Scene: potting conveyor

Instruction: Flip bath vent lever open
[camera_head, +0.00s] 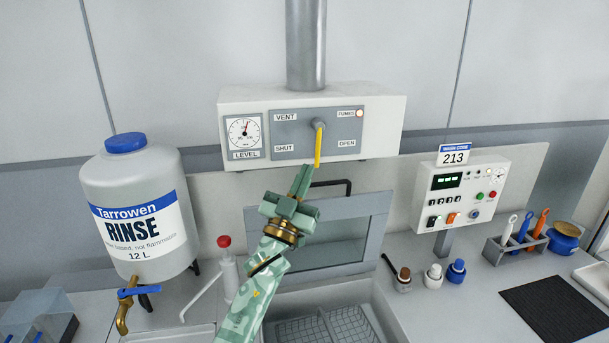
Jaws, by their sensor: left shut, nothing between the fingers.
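The vent lever (318,146) is a yellow handle on a grey pivot, on the grey panel (285,131) of a white box. It hangs nearly straight down, between the SHUT label on its left and the OPEN label (347,143) on its right. My right gripper is not in view.
A metal duct (306,45) rises from the box. A glass-fronted bath (333,245) with a black handle is behind my forearm. A large rinse jug (138,205) stands left. A control box (464,193), small bottles (433,276) and a tool rack (516,247) stand right.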

